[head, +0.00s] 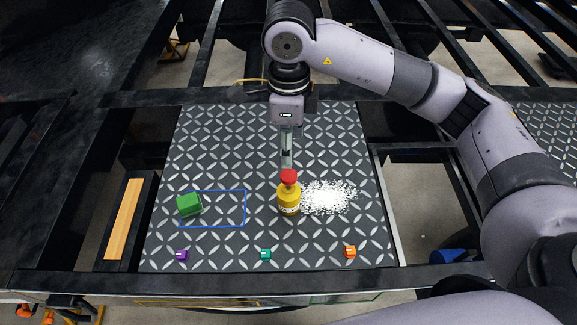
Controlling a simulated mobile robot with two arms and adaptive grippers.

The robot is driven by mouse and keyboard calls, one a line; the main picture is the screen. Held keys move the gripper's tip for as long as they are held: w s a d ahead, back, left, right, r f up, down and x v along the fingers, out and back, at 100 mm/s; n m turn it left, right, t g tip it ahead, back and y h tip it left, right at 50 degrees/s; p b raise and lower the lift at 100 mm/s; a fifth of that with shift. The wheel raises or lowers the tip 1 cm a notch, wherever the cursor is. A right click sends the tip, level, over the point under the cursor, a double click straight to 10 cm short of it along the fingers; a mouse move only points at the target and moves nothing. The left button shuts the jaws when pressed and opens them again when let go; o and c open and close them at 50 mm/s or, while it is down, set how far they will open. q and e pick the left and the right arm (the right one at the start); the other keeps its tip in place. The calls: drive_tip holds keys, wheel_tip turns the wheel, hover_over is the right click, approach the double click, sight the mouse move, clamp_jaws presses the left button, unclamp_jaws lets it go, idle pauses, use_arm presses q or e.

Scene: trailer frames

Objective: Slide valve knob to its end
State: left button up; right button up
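A red knob (289,176) sits on top of a yellow valve-like body (289,203) that stands upright on the diamond-plate surface (235,140). My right gripper (287,166) comes down from above, with its fingers pointing at the red knob. The fingertips are at or just behind the knob's top edge; I cannot tell whether they touch it. The fingers look narrow from this angle, and their gap is not clear. My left gripper is not in view.
White speckles (330,196) lie right of the yellow body. A green block (188,205) overlaps the left side of a blue rectangle outline (245,208). Dark frame beams surround the plate.

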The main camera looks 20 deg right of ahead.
sight(289, 174)
wheel_tip(289, 174, down, 12)
drive_tip(key=p, duration=0.3)
drive_tip(key=shift+r, duration=0.1)
drive_tip(key=shift+c, duration=0.4)
drive_tip(key=c, duration=1.2)
drive_tip(key=shift+o, duration=0.2)
